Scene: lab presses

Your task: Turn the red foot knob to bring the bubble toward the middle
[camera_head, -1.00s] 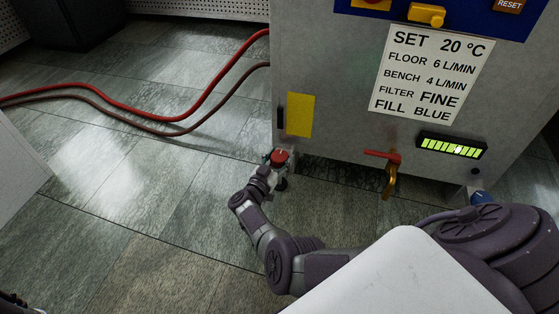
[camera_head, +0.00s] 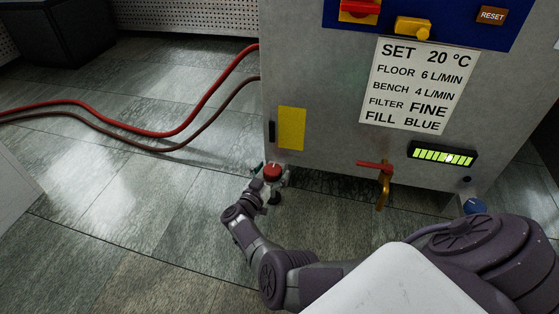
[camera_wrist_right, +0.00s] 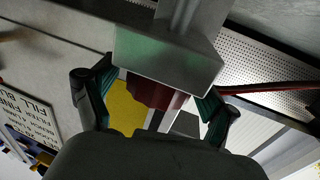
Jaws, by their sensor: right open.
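The red foot knob (camera_head: 272,173) is at the cabinet's lower left corner. My right gripper (camera_head: 267,176) is down at it, small and partly hidden. In the right wrist view the open fingers of my right gripper (camera_wrist_right: 155,99) stand on either side of the dark red knob (camera_wrist_right: 160,97); a grey block hides part of the knob, and I cannot tell whether the fingers touch it. The green level vial (camera_head: 428,154) is on the cabinet front; its bright bubble (camera_head: 449,158) sits slightly right of the middle. My left gripper is out of view.
A red-handled brass tap (camera_head: 382,184) juts from the cabinet front. A blue foot knob (camera_head: 474,206) is at the right corner. A yellow plate (camera_head: 291,128) is above the red knob. Red hoses (camera_head: 180,134) lie on the floor at left. Floor ahead is clear.

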